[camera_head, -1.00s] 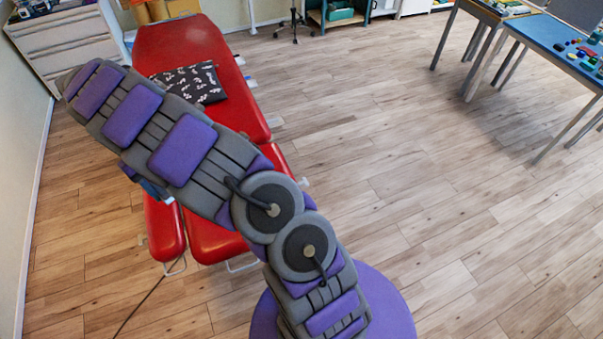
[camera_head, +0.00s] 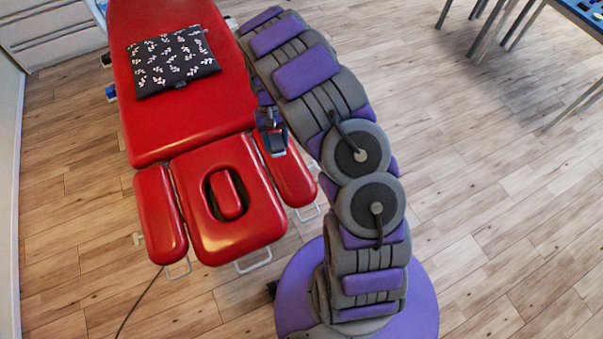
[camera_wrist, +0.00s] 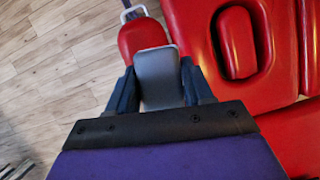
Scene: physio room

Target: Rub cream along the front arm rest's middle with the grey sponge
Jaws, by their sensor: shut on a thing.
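My gripper (camera_wrist: 160,88) is shut on the grey sponge (camera_wrist: 160,75), a flat grey block between its two dark fingers. In the head view my gripper (camera_head: 272,138) is over the far end of the red arm rest (camera_head: 294,180) at the right of the couch's head section. This arm rest also shows just beyond the sponge in the wrist view (camera_wrist: 141,36). The sponge covers part of it. I cannot tell whether sponge and arm rest touch. I cannot make out any cream.
The red head section (camera_head: 215,238) has an oval hole with a red plug. A second arm rest (camera_head: 160,215) is on its left. A black patterned cushion (camera_head: 172,60) lies on the red couch (camera_head: 185,120).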

